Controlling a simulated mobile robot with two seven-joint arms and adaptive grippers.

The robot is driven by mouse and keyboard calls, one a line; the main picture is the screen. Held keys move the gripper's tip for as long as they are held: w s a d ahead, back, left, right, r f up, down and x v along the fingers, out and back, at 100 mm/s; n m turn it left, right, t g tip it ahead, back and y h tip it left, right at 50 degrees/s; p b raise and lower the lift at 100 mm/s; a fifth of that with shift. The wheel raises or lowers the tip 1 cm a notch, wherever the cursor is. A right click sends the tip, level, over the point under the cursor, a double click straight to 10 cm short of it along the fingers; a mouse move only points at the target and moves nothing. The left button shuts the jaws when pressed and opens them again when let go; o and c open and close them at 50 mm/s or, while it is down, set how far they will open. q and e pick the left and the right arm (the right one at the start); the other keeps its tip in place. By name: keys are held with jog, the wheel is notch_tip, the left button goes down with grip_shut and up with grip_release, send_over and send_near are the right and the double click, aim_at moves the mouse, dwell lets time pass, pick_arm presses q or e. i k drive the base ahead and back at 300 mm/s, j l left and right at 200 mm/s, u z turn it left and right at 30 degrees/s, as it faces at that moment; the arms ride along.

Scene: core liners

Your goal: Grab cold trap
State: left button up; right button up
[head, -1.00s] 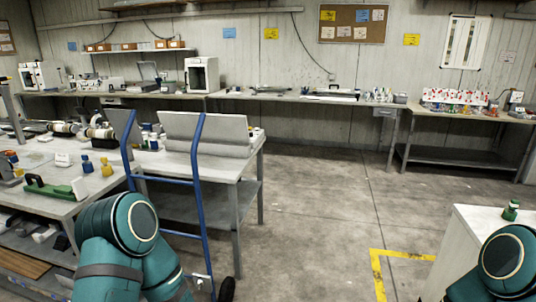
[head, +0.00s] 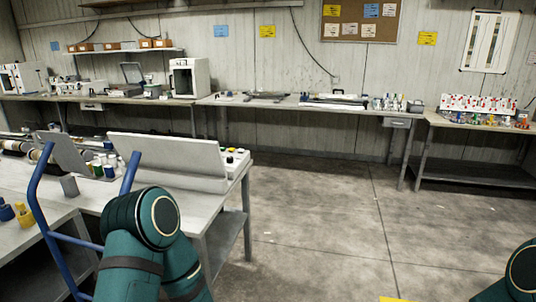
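I cannot pick out a cold trap for certain in the head view. Small items stand along the back benches, too small to name. Only teal links of my two arms show, one at the lower left and one at the lower right corner. Neither of my grippers is in the picture.
A work table (head: 226,186) with a long grey panel (head: 166,162) stands at left. A blue hand truck frame (head: 45,225) is beside it. Back benches (head: 300,104) and a right bench (head: 480,122) line the wall. The floor (head: 320,220) at centre right is clear.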

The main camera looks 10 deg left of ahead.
aim_at(92, 95)
jog(key=i, duration=4.4)
jog(key=i+u, duration=0.15)
jog(key=i, duration=0.3)
jog(key=i+l+u, duration=0.15)
jog(key=i, duration=0.3)
jog(key=i+l+u, duration=0.2)
jog(key=i, duration=0.25)
jog(key=i+j+u, duration=0.1)
jog(key=i+u, duration=0.15)
jog(key=u, duration=0.2)
jog(key=i+u, duration=0.25)
jog(key=u, duration=0.2)
jog(key=i+l+u, duration=0.1)
jog(key=u, duration=0.3)
jog(key=i+j+u, duration=0.2)
jog(key=i+u, duration=1)
jog(key=i, duration=2.8)
